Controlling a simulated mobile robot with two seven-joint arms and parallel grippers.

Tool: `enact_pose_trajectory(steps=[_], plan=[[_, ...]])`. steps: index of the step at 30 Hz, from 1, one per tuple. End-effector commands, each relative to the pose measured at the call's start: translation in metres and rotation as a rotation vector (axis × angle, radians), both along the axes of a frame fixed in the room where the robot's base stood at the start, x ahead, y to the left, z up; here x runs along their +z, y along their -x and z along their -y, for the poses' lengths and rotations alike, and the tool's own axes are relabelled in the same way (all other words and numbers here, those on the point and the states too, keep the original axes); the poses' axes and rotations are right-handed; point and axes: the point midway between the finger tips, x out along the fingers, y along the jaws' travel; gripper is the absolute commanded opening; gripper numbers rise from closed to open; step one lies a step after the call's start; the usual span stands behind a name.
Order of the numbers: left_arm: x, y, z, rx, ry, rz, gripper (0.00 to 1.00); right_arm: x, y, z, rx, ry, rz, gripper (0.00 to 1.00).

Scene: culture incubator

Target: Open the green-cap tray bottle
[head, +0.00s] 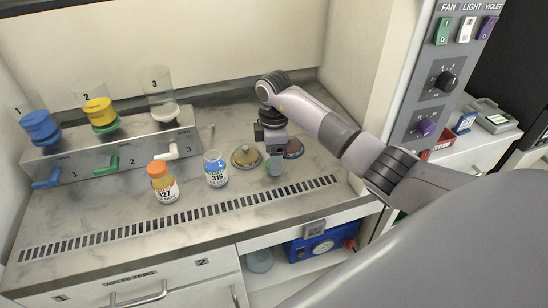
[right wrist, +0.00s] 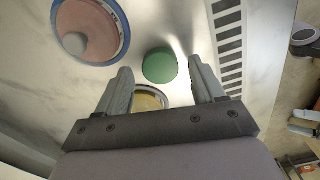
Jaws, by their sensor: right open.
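A round green cap (right wrist: 160,66) shows from above in the right wrist view, just ahead of and between my fingertips. The bottle body below it is hidden there. In the head view, only a small green part (head: 268,166) shows beside my right gripper (head: 275,168), which hides the rest. My right gripper points down over the worktop with its two fingers (right wrist: 162,88) apart and nothing between them in its grip. I cannot tell how high the fingertips are relative to the cap. My left gripper is not in view.
A gold-coloured disc (head: 245,157) and a brown disc with a blue rim (head: 293,148) lie close to my right gripper. A blue-labelled bottle (head: 216,175) and an orange-capped bottle (head: 162,188) stand to the left. A metal rack (head: 70,163) stands behind. A slotted grille (head: 230,207) runs along the front.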

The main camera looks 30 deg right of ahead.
Motion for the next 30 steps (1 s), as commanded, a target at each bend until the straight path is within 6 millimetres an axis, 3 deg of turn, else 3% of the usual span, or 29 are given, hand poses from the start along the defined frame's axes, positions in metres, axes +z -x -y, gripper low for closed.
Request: enact_pose_trajectory(steps=[15, 21, 30], plan=[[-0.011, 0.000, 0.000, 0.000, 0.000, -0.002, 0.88, 0.101, -0.001, 0.001, 0.000, 0.003, 0.003, 0.68], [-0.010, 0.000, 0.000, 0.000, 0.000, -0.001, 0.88, 0.112, 0.000, 0.000, 0.000, 0.001, 0.002, 0.68], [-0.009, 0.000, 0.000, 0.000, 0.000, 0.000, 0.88, 0.112, 0.000, 0.000, 0.000, 0.000, 0.001, 0.68]])
